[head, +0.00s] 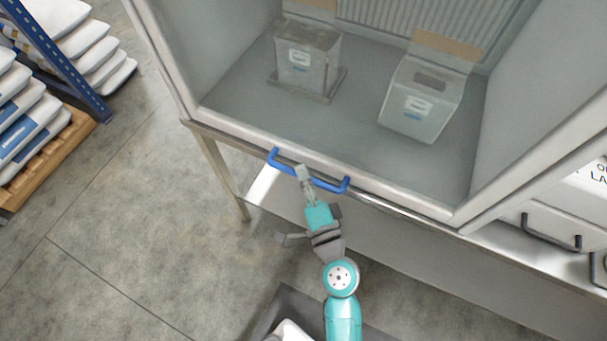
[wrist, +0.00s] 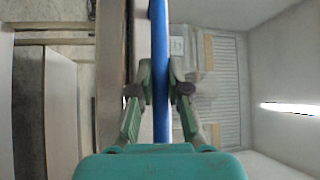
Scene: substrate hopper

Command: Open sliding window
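The sliding window is the clear front of a grey cabinet, with a pale bottom rail (head: 391,198). A blue bar handle (head: 330,185) is fixed on that rail, low on the cabinet front. The window looks down at its lower edge. My gripper (head: 303,172) is at the handle, left of its middle. In the wrist view the blue handle (wrist: 160,120) runs between the two fingers of my gripper (wrist: 160,72). The fingertips lie close against both its sides and look shut on it. The exact contact is partly hidden by the fingers.
Two clear boxes (head: 307,58) (head: 420,98) stand inside the cabinet. A dark drawer handle (head: 550,233) is at the right. A blue rack post (head: 62,62) and a pallet (head: 45,157) of white bags are at the left. Floor between is clear.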

